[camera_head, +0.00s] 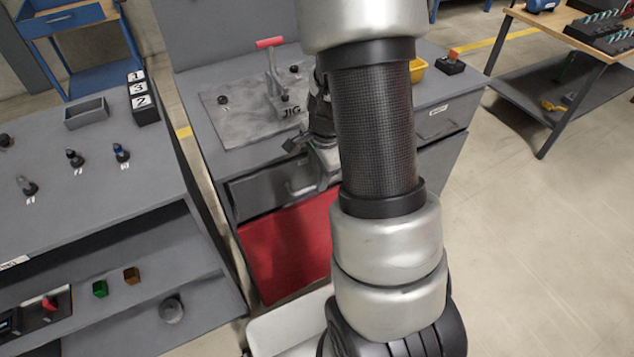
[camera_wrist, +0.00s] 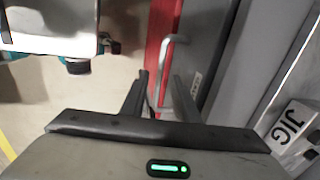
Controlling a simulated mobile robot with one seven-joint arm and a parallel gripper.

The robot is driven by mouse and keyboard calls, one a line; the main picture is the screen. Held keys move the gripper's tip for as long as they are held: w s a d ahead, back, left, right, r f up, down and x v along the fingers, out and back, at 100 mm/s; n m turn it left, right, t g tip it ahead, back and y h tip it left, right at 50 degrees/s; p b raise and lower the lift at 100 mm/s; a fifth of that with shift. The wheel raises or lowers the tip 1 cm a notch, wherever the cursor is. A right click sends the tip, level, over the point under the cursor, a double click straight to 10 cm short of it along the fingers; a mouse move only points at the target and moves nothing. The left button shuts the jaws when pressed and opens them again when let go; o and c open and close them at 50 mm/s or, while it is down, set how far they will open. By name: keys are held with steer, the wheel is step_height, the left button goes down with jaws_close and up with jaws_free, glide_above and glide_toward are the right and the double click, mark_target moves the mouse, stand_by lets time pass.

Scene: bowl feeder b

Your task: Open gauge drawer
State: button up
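A grey drawer front (camera_head: 262,190) is set in the left part of the jig bench, above a red panel. It looks shut. Its bent metal handle (camera_head: 301,188) is just below my gripper (camera_head: 318,160), partly covered by my arm. In the wrist view the pale handle (camera_wrist: 165,62) stands out from the grey drawer front (camera_wrist: 209,62). My gripper (camera_wrist: 159,76) is open, with the near end of the handle showing in the gap between its fingers. I cannot tell whether the fingers touch it. A small label (camera_wrist: 196,86) on the front is too blurred to read.
A second drawer front (camera_head: 436,122) with a label is at the bench's right. On top are a jig plate (camera_head: 232,117) with a red-handled clamp (camera_head: 270,60) and a yellow bin (camera_head: 417,69). A grey shelf bench (camera_head: 95,190) stands left. Floor (camera_head: 540,230) is clear at right.

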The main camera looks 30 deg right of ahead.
steer(key=shift+w+f, duration=0.15)
steer(key=shift+f, duration=0.7)
steer(key=shift+c, duration=0.4)
jaws_close()
